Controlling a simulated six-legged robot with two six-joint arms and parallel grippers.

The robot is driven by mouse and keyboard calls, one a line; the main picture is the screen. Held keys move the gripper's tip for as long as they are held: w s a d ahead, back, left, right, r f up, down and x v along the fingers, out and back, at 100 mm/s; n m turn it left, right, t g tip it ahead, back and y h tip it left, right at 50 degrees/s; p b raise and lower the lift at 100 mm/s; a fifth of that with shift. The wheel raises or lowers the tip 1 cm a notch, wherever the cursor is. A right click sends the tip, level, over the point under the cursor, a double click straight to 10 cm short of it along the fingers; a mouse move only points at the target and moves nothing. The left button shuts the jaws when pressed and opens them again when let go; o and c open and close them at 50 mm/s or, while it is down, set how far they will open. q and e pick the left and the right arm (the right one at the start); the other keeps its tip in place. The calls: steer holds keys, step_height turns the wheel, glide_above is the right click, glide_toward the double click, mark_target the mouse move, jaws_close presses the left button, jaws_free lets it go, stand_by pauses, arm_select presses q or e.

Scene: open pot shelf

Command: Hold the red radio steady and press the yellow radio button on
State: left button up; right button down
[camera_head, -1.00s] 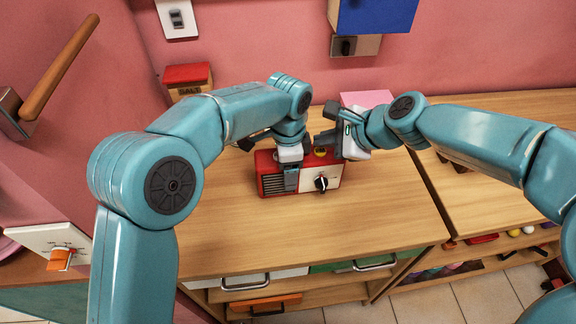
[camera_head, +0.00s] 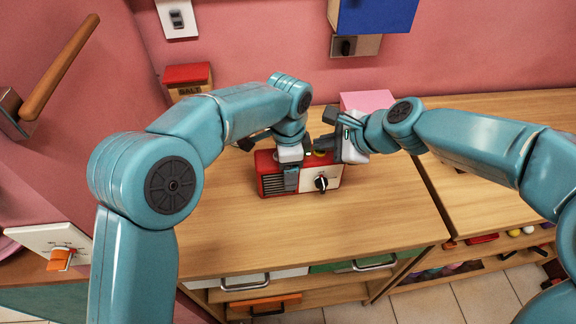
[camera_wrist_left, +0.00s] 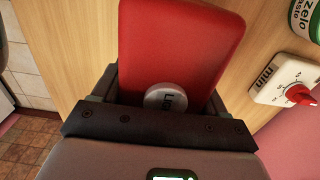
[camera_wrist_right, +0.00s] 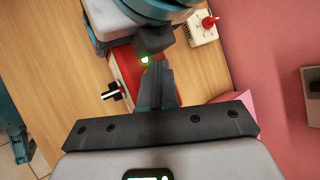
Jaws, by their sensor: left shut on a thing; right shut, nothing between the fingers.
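The red radio (camera_head: 330,178) stands on the wooden counter, with a grille at left and a pale panel with a black knob at right. The yellow button (camera_head: 320,154) is on the radio's top, partly hidden by my right gripper (camera_head: 326,146). The right gripper is shut and empty, its tips close to the button; contact cannot be told. The right wrist view shows the radio (camera_wrist_right: 126,66) beyond its fingers.
A pink box (camera_head: 366,100) stands behind my right gripper. A red-lidded salt box (camera_head: 188,78) is at the back left. The counter front (camera_head: 370,215) is clear, with drawers below.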

mark_target(323, 154)
steer(key=shift+r, duration=0.55)
step_height(323, 154, up, 6)
stand_by(0.5)
arm_select(q)
steer(key=o, duration=1.7)
steer(key=shift+r, duration=0.1)
steer(key=shift+c, duration=0.2)
